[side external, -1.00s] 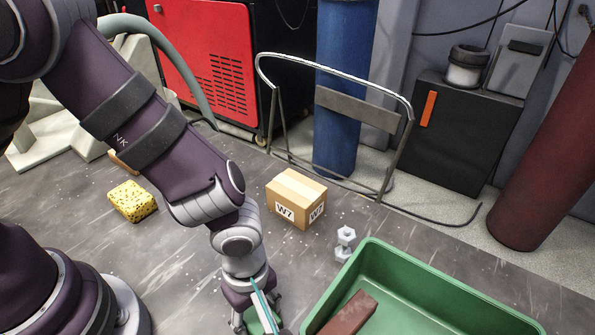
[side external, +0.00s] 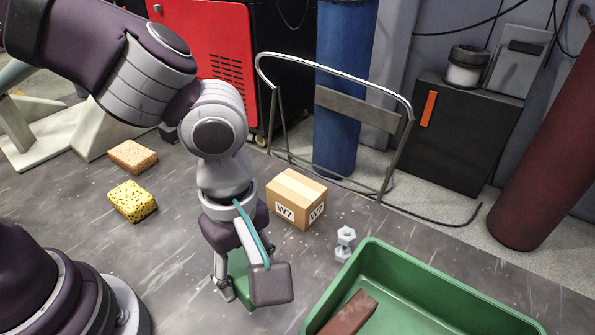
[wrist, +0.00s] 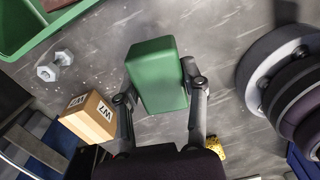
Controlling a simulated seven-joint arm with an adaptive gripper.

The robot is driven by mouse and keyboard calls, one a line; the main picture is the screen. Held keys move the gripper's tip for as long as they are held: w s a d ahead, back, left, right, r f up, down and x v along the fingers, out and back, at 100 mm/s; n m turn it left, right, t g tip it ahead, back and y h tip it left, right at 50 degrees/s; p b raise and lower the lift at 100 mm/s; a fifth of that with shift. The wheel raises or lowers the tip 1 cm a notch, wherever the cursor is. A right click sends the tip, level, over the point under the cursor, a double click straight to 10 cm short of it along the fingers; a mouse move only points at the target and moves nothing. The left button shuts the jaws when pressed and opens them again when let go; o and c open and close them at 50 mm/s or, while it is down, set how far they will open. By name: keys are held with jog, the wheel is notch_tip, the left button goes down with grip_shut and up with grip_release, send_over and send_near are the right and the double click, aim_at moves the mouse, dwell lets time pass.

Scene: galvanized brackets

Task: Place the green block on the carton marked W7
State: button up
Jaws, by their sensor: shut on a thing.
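The green block (wrist: 157,80) is held between the two fingers of my gripper (wrist: 160,88) in the wrist view. In the side view the block (side external: 238,268) is partly hidden behind my gripper (side external: 235,285) and the wrist camera. My gripper is shut on it, and the block appears to be above the floor. The carton marked W7 (side external: 296,199) is a small brown box on the floor, just right of and behind my gripper in the side view. It also shows at the left in the wrist view (wrist: 88,118). Its top looks clear.
A green bin (side external: 440,290) with a reddish-brown bar (side external: 349,315) in it stands at the front right. A grey dumbbell-shaped piece (side external: 344,243) lies between carton and bin. A yellow sponge (side external: 133,201) and an orange-brown one (side external: 133,156) lie left. A metal frame (side external: 335,115) stands behind the carton.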

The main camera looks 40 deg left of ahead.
jog(key=w+a+r+n, duration=0.2)
jog(key=w+a, duration=0.2)
jog(key=a, duration=0.8)
send_over(283, 180)
notch_tip(283, 180, down, 2)
jog(key=shift+s+f, duration=0.1)
jog(key=shift+f, duration=1.65)
jog(key=shift+f, duration=0.15)
jog(key=o, duration=1.2)
